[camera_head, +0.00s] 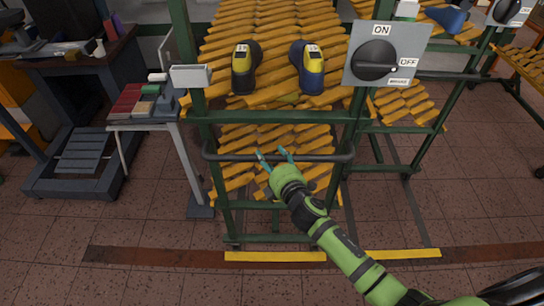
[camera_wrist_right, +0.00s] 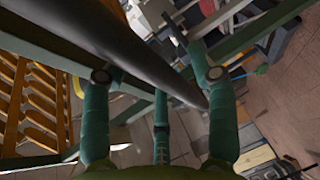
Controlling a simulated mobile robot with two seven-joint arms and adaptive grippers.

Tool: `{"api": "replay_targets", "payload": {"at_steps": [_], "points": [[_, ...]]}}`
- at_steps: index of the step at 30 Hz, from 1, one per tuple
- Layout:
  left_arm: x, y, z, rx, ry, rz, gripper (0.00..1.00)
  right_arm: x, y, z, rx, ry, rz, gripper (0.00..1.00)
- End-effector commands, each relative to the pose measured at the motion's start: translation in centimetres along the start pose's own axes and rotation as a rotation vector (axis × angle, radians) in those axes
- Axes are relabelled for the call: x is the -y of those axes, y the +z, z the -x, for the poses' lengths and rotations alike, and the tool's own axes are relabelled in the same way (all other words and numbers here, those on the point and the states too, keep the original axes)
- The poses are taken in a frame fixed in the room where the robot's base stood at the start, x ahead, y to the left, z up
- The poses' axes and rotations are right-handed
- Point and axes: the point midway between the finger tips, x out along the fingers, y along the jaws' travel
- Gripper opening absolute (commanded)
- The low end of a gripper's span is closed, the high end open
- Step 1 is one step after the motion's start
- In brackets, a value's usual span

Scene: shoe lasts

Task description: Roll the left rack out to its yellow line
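My right gripper (camera_head: 275,155) is at the middle of this bar. Its teal fingers are spread, with the bar passing between them in the wrist view (camera_wrist_right: 160,75); contact is unclear. The rack's feet stand just behind its yellow floor line (camera_head: 275,256). A grey brake switch (camera_head: 385,55) marked ON and OFF has its knob lying level, toward OFF. My left gripper is not in view.
A second rack (camera_head: 408,140) stands at the right with its own yellow line (camera_head: 403,254). A small table (camera_head: 150,125) with books stands close at the left rack's left side. A grey platform (camera_head: 82,150) lies farther left. The tiled floor in front is clear.

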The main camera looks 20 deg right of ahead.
Motion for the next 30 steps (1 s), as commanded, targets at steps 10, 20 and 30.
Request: {"api": "replay_targets", "payload": {"at_steps": [10, 20, 30], "points": [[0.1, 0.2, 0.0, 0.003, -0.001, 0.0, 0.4, -0.3, 0.1, 0.7, 0.001, 0.006, -0.001, 0.59], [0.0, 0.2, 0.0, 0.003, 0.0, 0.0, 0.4, -0.1, 0.0, 7.2, 0.0, 0.002, -0.001, 0.59], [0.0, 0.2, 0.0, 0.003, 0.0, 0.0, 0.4, -0.1, 0.0, 11.8, 0.001, 0.004, -0.001, 0.59]]}}
